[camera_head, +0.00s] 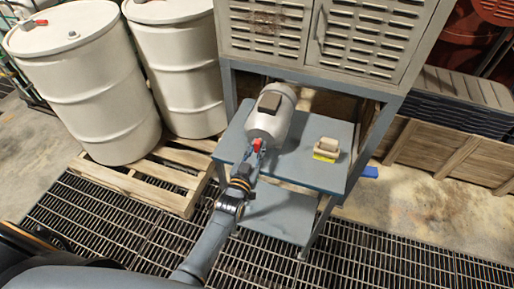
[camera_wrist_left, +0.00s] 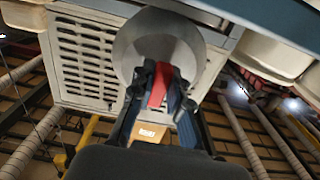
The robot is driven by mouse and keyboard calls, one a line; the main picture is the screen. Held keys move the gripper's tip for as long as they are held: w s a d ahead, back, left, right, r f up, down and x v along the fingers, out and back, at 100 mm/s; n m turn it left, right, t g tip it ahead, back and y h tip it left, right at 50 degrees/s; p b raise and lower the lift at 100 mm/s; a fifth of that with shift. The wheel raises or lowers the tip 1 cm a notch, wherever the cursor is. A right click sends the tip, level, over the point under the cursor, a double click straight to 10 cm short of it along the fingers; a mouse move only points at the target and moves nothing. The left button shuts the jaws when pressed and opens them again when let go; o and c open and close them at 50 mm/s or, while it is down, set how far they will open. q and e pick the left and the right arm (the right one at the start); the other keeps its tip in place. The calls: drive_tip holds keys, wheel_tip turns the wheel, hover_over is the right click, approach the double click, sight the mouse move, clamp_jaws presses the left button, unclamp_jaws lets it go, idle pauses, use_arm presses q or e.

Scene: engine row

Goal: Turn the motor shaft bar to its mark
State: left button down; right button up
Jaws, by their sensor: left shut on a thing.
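The motor (camera_head: 270,112) is a pale grey cylinder with a dark box on top, lying on the blue-grey bench shelf (camera_head: 310,171). Its round end face (camera_wrist_left: 128,50) fills the upper middle of the left wrist view. The red shaft bar (camera_head: 257,144) is at the motor's near end; in the left wrist view the red bar (camera_wrist_left: 161,82) stands tilted between the fingers. My left gripper (camera_head: 255,153) is shut on the bar, and its fingers (camera_wrist_left: 160,90) also show in the wrist view. The mark cannot be made out. My right gripper is not in view.
A yellow and beige block (camera_head: 326,150) sits on the shelf right of the motor. A louvred cabinet (camera_head: 335,35) stands above. White drums (camera_head: 85,85) on a wooden pallet (camera_head: 140,188) are at left. Grating covers the floor in front.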

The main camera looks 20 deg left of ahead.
use_arm(q)
drive_tip(key=c, duration=1.3)
unclamp_jaws()
drive_tip(key=shift+s, duration=0.1)
drive_tip(key=s, duration=1.2)
drive_tip(key=shift+a, duration=0.2)
drive_tip(key=shift+w, duration=0.1)
drive_tip(key=s+f+g+b, duration=0.1)
drive_tip(key=s+f+g, duration=0.25)
drive_tip(key=f, duration=0.65)
drive_tip(key=s+d+f+m+g+h+b, duration=0.15)
drive_tip(key=s+f, duration=0.35)
drive_tip(key=f, duration=0.5)
drive_tip(key=s+f+g+y+b, duration=0.1)
drive_tip(key=s+f+g, duration=0.3)
drive_tip(key=f, duration=0.6)
drive_tip(key=s+a+f+g, duration=0.2)
drive_tip(key=s+f, duration=0.3)
drive_tip(key=s, duration=0.3)
drive_tip(key=s+a+f+g+b, duration=0.1)
drive_tip(key=s+a+f+g, duration=0.2)
drive_tip(key=s+f, duration=0.3)
drive_tip(key=s+a+f+g+y+b, duration=0.1)
drive_tip(key=s+f, duration=0.5)
drive_tip(key=s, duration=0.6)
drive_tip(key=shift+s+a+f+g, duration=0.1)
drive_tip(key=shift+a+g, duration=0.6)
drive_tip(key=shift+g, duration=0.3)
